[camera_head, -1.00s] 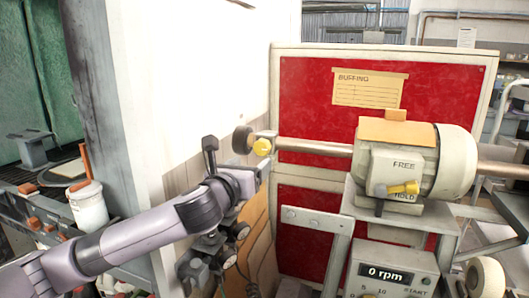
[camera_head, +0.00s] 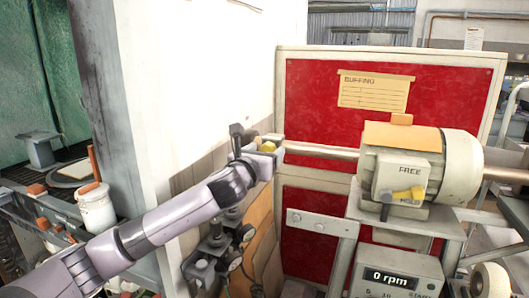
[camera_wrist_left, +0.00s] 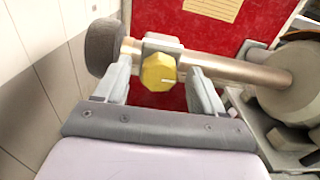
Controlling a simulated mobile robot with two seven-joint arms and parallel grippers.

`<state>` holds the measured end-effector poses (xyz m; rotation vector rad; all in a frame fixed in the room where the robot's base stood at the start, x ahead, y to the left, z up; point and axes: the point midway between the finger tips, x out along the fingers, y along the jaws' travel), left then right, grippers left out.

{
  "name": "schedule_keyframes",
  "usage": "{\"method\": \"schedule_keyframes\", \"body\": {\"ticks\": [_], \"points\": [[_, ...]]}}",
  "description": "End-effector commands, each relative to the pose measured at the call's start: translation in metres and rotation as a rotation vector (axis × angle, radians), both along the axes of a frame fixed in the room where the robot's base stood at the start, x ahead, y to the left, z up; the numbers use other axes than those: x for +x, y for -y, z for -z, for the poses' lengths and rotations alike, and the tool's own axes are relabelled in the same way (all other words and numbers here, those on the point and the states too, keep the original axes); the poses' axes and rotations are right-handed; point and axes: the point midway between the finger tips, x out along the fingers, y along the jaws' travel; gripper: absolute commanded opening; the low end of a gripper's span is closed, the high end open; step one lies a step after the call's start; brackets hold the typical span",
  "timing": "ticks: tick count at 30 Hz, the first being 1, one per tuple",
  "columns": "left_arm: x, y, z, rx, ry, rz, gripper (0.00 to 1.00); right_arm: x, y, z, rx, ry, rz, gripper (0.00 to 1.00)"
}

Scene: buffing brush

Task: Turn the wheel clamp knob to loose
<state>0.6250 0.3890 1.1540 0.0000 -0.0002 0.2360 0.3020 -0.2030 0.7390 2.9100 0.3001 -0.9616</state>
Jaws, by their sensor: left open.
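The yellow wheel clamp knob (camera_wrist_left: 158,70) sits on a grey clamp (camera_wrist_left: 162,43) on the machine's shaft, beside a dark round wheel (camera_wrist_left: 103,45). My left gripper (camera_wrist_left: 162,80) is open, with one finger on each side of the knob; I cannot tell whether either finger touches it. In the head view, the left gripper (camera_head: 268,157) is at the left end of the shaft, and only a bit of the yellow knob (camera_head: 268,147) shows past it. My right gripper is not in view.
The shaft (camera_head: 320,150) runs right to the motor (camera_head: 455,165), which has a yellow FREE/HOLD lever (camera_head: 408,194). A control box (camera_head: 385,279) below reads 0 rpm. A red panel (camera_head: 315,100) stands behind, and a white wall (camera_head: 200,80) is close on the left.

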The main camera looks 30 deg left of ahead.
Motion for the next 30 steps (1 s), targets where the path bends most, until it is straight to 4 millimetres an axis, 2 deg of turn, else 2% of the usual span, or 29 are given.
{"method": "schedule_keyframes", "body": {"ticks": [6,7,12,22,30], "points": [[0.000,0.000,0.000,0.000,0.000,0.001,0.69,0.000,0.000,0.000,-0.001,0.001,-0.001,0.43],[0.000,0.000,0.000,0.000,0.000,0.000,0.66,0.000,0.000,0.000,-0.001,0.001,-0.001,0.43],[0.000,0.000,0.000,0.000,0.000,0.000,0.13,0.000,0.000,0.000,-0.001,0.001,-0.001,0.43],[0.000,0.000,0.000,-0.031,0.007,0.000,0.13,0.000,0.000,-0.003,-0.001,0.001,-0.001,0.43],[0.000,-0.001,-0.001,-0.180,0.041,0.000,0.13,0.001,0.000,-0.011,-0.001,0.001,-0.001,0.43]]}}
